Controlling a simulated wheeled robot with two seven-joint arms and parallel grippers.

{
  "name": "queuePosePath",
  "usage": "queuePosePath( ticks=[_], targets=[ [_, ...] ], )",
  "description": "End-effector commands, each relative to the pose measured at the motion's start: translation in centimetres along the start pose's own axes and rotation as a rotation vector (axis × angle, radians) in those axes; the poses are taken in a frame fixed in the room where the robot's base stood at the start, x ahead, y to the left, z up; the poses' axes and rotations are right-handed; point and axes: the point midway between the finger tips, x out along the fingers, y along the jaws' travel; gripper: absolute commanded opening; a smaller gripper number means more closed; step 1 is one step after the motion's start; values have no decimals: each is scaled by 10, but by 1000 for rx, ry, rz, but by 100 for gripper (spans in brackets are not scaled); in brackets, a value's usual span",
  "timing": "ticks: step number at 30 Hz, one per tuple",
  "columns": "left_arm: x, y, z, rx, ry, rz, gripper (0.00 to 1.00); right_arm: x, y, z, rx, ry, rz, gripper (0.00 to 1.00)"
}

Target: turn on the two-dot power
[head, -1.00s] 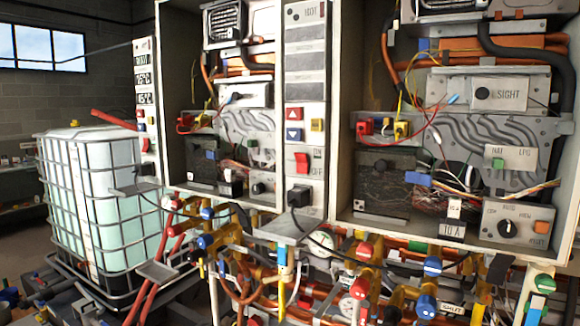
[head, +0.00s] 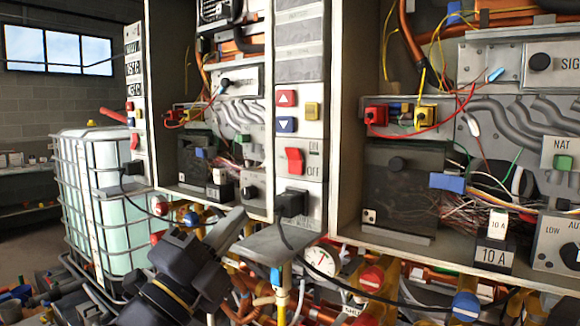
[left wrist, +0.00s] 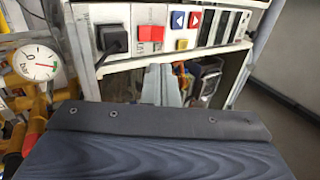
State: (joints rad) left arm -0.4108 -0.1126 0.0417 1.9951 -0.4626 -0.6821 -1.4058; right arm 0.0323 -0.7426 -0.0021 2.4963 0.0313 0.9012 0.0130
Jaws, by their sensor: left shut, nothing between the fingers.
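A red power rocker switch (head: 294,160) sits on the narrow white control panel (head: 313,188) in the middle of the head view, beside the printed ON and OFF. It also shows in the left wrist view (left wrist: 150,34). A small white tile (head: 370,215) with dark dots is on the black box in the right-hand cabinet; the dots are too small to count surely. A second red switch (head: 135,140) is on the panel farther left. My left gripper (head: 238,216) is shut and empty, below and left of the middle switch, apart from it. My right gripper is out of view.
A black plug (head: 290,203) with a cable sits just below the switch, above a grey metal shelf (head: 270,243). Red and blue arrow buttons (head: 287,98) and a yellow button (head: 312,110) are above. Valves, pipes and a gauge (head: 320,260) crowd below.

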Motion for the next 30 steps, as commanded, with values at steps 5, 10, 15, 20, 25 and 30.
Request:
queuePosePath(
  ticks=[5,10,15,20,25,30],
  targets=[
    [0,0,1,-2,-2,2,0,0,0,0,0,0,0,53],
    [7,-1,1,-4,-3,3,0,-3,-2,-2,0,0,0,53],
    [34,-2,1,-6,-2,5,0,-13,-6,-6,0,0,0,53],
    [69,-2,0,-6,-2,6,0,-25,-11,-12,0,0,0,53],
    [104,-2,1,-6,-3,5,0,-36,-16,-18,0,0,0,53],
    [128,-2,1,-5,-3,5,0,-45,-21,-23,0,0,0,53]
  ],
)
